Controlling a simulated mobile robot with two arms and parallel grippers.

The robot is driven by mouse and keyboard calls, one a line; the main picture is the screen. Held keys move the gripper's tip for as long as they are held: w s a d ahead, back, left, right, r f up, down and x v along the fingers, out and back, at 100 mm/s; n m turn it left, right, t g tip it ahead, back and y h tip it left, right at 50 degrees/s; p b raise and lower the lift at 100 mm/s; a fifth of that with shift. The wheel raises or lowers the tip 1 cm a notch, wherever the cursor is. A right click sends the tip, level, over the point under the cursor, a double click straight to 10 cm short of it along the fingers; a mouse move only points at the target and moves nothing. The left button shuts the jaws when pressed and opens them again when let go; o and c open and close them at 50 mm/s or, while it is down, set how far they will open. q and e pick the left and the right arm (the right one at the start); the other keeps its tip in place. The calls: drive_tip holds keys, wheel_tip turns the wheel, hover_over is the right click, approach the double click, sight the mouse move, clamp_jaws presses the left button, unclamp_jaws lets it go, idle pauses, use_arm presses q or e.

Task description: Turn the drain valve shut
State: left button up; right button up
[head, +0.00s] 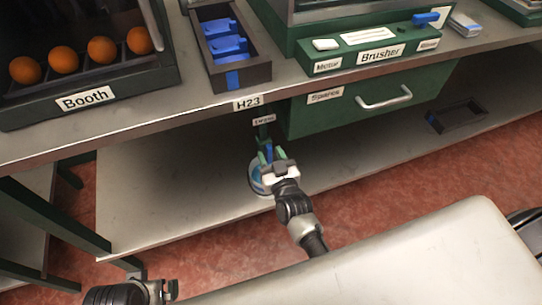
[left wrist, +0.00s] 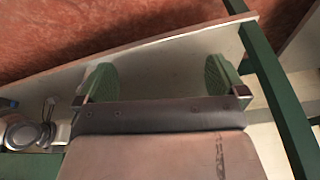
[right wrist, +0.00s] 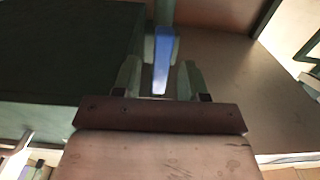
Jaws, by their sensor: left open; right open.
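The drain valve's blue lever (head: 268,151) shows below a small label under the bench edge. It also shows in the right wrist view as a blue bar (right wrist: 162,62), hanging roughly lengthwise. My right gripper (head: 274,154) is open at the lever. In the right wrist view its fingers (right wrist: 159,82) stand on either side of the lever's lower end; I cannot tell whether they touch it. The valve body is partly hidden. My left gripper (left wrist: 160,80) is open and empty, low at the left, away from the valve.
A round container (head: 254,180) with blue in it stands on the lower shelf (head: 165,205), partly behind my right gripper. A green drawer (head: 350,105) with a handle is right of the valve. Oranges (head: 63,59) and a tray (head: 240,74) of blue pieces are above.

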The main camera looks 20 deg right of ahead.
drive_tip(key=shift+c, duration=0.4)
clamp_jaws()
drive_tip(key=m+p, duration=0.2)
drive_tip(key=m, duration=0.3)
drive_tip(key=shift+d, duration=0.15)
use_arm(q)
wheel_tip(320, 180, down, 8)
drive_tip(key=shift+w+r+b, duration=0.15)
drive_tip(key=shift+r+b, duration=0.15)
drive_tip(key=shift+r, duration=0.85)
drive_tip(key=shift+w+r+b, duration=0.1)
drive_tip(key=shift+r+b, duration=0.15)
drive_tip(key=shift+r, duration=0.9)
use_arm(e)
drive_tip(key=shift+d+f+m, duration=0.1)
drive_tip(key=shift+f+m, duration=0.05)
drive_tip(key=shift+m, duration=2)
drive_tip(key=shift+d+f+m, duration=0.1)
drive_tip(key=shift+m, duration=2.1)
drive_tip(key=shift+f+m, duration=0.15)
drive_tip(key=shift+m, duration=2)
use_arm(q)
drive_tip(key=shift+r, duration=0.1)
